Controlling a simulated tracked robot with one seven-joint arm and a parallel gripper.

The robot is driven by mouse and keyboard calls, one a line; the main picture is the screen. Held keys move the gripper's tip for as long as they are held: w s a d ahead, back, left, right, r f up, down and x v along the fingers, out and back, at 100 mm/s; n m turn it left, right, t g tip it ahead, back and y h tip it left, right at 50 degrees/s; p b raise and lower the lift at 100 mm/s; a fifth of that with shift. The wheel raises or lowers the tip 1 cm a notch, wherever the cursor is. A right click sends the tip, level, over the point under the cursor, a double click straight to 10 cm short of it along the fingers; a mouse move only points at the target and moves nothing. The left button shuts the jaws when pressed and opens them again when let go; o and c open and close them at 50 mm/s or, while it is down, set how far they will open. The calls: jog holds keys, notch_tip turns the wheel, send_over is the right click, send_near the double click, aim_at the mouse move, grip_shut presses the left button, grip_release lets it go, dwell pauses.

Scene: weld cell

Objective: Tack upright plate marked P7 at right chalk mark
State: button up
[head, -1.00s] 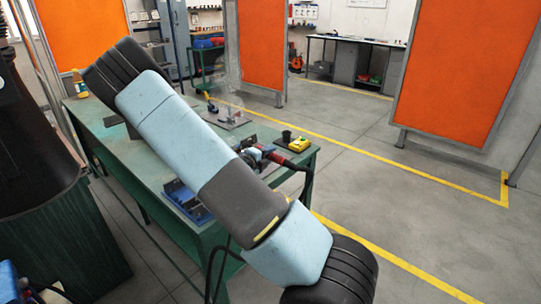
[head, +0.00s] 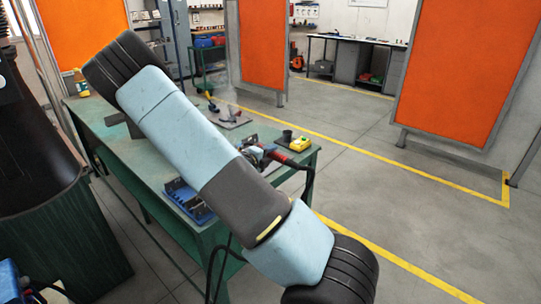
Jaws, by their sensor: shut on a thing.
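My gripper is not in view; my arm crosses the middle of the picture and hides much of the green bench (head: 148,160). A flat grey plate (head: 232,122) lies toward the far end of the bench, with a small piece standing on it. A dark plate-like piece (head: 115,119) shows at the bench's left, partly hidden by my arm. I can read no P7 mark and see no chalk mark.
A red and dark power tool (head: 272,156) with a black cable, a yellow box (head: 300,144), a dark cup (head: 287,135) and a blue rack (head: 187,197) are on the bench. Orange screens (head: 455,65) stand behind. The floor right of the bench is clear, with yellow lines.

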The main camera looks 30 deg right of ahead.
aim_at(276, 153)
jog(key=s+r, duration=0.1)
jog(key=s+d+r, duration=0.1)
jog(key=r, duration=0.1)
jog(key=shift+s, duration=0.3)
jog(key=shift+r, duration=3)
